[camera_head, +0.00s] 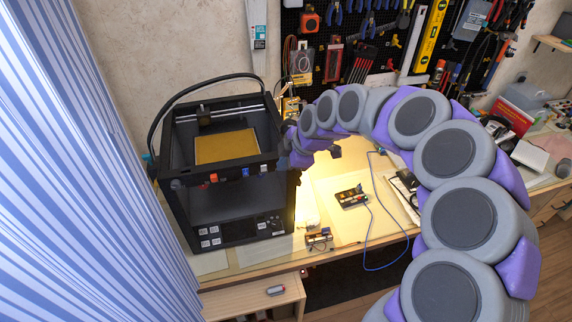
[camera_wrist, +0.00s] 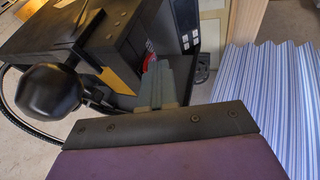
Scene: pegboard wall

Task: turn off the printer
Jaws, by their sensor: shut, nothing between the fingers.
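The printer (camera_head: 225,205) is a black open-frame 3D printer with a tan bed, at the left of the desk in the head view. A control panel with a small screen and white-marked buttons is on its lower front. In the wrist view, the printer's dark body (camera_wrist: 95,35) fills the upper left. My gripper (camera_wrist: 157,75) shows there as greyish fingers held together, pointing at the printer's side. A small red part (camera_wrist: 149,62) shows just beyond the fingertips; whether they touch it I cannot tell. In the head view, my arm's end is beside the printer's right side; its fingers are unclear.
A striped curtain (camera_head: 85,150) hangs at the left. Small electronics (camera_head: 350,197) and a blue cable (camera_head: 372,240) lie on the lit desk right of the printer. A pegboard with tools (camera_head: 375,45) is behind. A black rounded object (camera_wrist: 50,92) is close in the wrist view.

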